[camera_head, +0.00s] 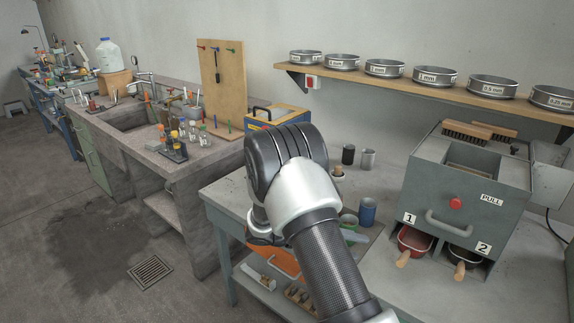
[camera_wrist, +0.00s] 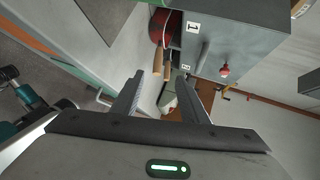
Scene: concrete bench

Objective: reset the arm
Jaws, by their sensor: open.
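My gripper (camera_wrist: 161,88) shows in the wrist view with its two fingers apart and nothing between them. In the head view my arm reaches up from the bottom middle and bends over the near edge of the grey bench (camera_head: 385,286). The gripper itself is hidden behind the arm there. I cannot tell the exact gap between the fingers and the machine.
The grey machine (camera_head: 467,190) stands at right above two handled pans, a red one (camera_head: 414,240) and a dark one (camera_head: 459,257). A blue cup (camera_head: 367,211) is right of my arm. A shelf (camera_head: 420,90) holds several sieves.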

